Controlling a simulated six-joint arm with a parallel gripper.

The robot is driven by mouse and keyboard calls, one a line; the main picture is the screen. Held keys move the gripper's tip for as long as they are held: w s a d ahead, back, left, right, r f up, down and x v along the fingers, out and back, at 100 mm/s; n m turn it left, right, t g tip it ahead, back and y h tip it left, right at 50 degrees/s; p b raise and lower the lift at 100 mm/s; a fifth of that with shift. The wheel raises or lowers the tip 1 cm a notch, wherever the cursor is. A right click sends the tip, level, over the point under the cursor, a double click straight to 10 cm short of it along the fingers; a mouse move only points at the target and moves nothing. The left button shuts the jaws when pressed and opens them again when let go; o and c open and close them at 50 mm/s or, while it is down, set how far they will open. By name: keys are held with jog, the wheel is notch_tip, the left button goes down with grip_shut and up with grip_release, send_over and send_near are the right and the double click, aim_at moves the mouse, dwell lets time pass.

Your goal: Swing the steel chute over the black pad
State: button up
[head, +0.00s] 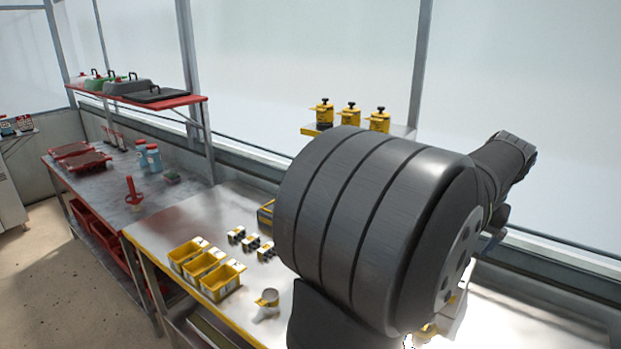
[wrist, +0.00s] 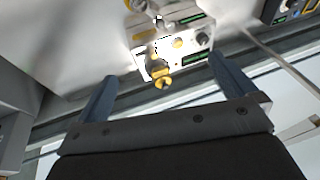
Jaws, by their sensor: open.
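My gripper (wrist: 163,68) is open and empty in the wrist view, its two dark fingers spread wide. Between and beyond the fingertips is a white machine (wrist: 184,46) with a brass-coloured knob (wrist: 163,83), a small yellow button and a black dial. The fingers look apart from it. I cannot make out the steel chute or the black pad for certain in either view. In the head view my own dark arm covers the middle and right of the steel bench (head: 215,215), and only a scrap of a pale machine (head: 452,312) shows past it.
Yellow bins (head: 220,280), a small cup with yellow on it (head: 268,299) and several small black-and-white items (head: 250,243) stand on the bench left of my arm. Yellow canisters (head: 350,115) stand on a back shelf. A grey bench (head: 110,190) is farther left.

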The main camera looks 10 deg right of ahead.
jog(key=c, duration=1.1)
jog(key=shift+w+f+n, duration=0.1)
jog(key=shift+w+n, duration=0.15)
jog(key=shift+n, duration=0.05)
jog(key=shift+c, duration=0.8)
jog(key=w+f+n+g, duration=0.35)
jog(key=w+n, duration=0.45)
jog(key=n, duration=0.3)
jog(key=shift+g, duration=0.25)
jog(key=f, duration=1.6)
jog(key=shift+s+d+f, duration=0.1)
jog(key=shift+s+d, duration=0.05)
jog(key=shift+s, duration=0.1)
grip_shut()
